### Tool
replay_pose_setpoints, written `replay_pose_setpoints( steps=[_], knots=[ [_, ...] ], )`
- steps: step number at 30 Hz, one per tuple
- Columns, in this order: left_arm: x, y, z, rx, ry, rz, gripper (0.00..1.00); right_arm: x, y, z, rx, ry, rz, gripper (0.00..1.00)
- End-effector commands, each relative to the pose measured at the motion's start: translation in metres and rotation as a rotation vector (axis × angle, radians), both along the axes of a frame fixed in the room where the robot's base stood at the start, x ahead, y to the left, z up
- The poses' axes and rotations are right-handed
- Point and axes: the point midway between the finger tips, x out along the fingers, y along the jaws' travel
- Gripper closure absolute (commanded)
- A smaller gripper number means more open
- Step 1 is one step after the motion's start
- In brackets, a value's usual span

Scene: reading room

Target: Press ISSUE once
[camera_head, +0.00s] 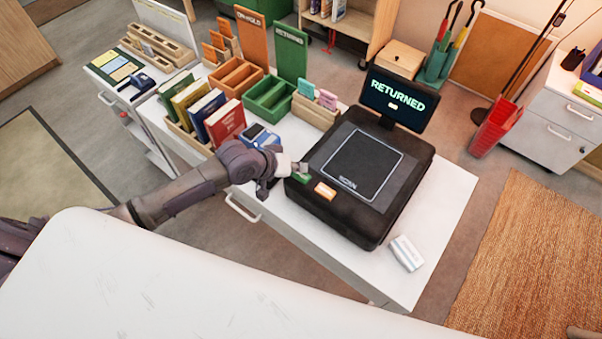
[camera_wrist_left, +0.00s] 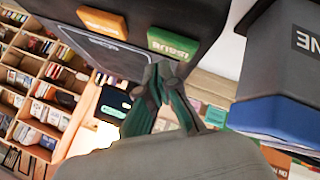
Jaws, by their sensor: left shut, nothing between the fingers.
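The black scan machine (camera_head: 375,205) stands on the white counter, with a flat pad marked SCAN on top. On its near left edge are a green button (camera_head: 301,177) and an orange button (camera_head: 325,190). The green button also shows in the left wrist view (camera_wrist_left: 172,43), marked ISSUE, beside the orange one (camera_wrist_left: 102,22). The screen (camera_head: 393,99) reads RETURNED. My left gripper (camera_head: 302,167) is shut and empty, its tips close to the green button; in the wrist view the tips (camera_wrist_left: 162,68) are just below it. I cannot tell if they touch. My right gripper is not in view.
A blue and grey device (camera_head: 258,137) stands left of the machine, behind my left gripper. Books in a wooden rack (camera_head: 176,125) and green trays (camera_head: 270,98) stand further back. A white block (camera_head: 406,253) lies at the counter's near right.

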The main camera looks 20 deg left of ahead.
Motion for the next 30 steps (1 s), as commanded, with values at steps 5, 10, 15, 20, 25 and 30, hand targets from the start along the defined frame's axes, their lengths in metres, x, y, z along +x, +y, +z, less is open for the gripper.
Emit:
replay_pose_setpoints(
  steps=[5, 10, 15, 20, 25, 30],
  knots=[
    [0.0001, 0.0001, 0.0000, 0.000, 0.000, 0.000, 1.00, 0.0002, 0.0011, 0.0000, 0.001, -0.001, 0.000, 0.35],
    [0.0000, 0.0001, -0.0006, 0.000, 0.000, 0.000, 1.00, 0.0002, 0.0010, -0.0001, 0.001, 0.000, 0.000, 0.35],
    [-0.0001, 0.0001, -0.0058, 0.000, 0.000, 0.000, 1.00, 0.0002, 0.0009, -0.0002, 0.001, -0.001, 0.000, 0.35],
    [-0.0001, 0.0000, -0.0085, 0.000, 0.000, 0.000, 1.00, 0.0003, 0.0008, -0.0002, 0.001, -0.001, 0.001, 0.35],
    [-0.0001, 0.0000, -0.0083, 0.000, 0.000, 0.000, 1.00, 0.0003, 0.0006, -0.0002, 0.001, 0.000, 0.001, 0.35],
    [-0.0001, 0.0000, -0.0089, 0.000, 0.000, 0.000, 1.00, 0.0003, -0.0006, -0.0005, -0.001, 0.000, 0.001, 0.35]
  ],
)
